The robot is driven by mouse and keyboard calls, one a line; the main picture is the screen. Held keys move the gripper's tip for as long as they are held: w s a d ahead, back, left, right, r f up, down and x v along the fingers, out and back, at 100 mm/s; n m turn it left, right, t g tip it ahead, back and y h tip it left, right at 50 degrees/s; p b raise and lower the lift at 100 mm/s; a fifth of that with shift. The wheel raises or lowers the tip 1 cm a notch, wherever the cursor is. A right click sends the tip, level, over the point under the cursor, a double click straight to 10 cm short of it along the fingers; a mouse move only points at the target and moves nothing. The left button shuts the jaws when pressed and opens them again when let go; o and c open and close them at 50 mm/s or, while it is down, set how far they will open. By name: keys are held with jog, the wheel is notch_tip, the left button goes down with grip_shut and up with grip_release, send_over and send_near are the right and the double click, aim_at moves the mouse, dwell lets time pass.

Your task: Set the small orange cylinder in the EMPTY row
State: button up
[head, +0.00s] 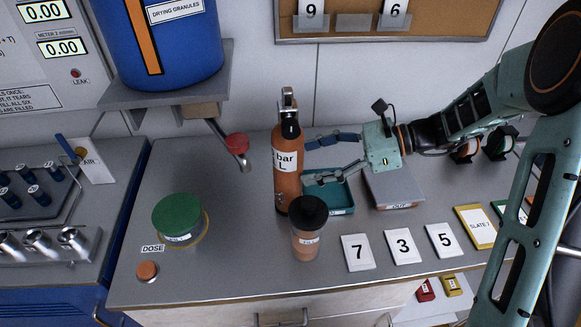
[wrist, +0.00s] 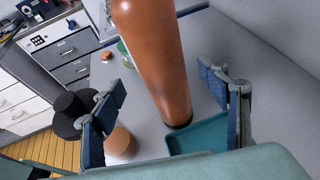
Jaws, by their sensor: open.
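An orange cylinder (head: 287,172) with a dark valve on top and a white label reading "bar L" stands upright on the grey bench. My gripper (head: 312,160) is open just right of it, with its fingers pointing left towards it. In the wrist view the cylinder (wrist: 152,55) shows between the two open fingers (wrist: 170,110). I cannot tell whether any finger touches it. No row marked EMPTY can be read in either view.
A black-lidded orange jar (head: 306,244) stands close in front of the cylinder. A teal tray (head: 342,211) lies behind it, under my gripper. Number cards (head: 402,247) line the front right. A green-lidded tub (head: 178,215) and a red-knobbed lever (head: 237,144) are left.

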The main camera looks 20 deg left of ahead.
aim_at(287, 163)
jog(key=shift+p+x, duration=0.3)
jog(key=shift+x, duration=2.75)
jog(key=shift+a+r, duration=0.1)
jog(key=shift+r, duration=0.05)
jog(key=shift+c, duration=0.7)
grip_shut()
jog(key=shift+w+a+r, duration=0.1)
jog(key=shift+r, duration=0.1)
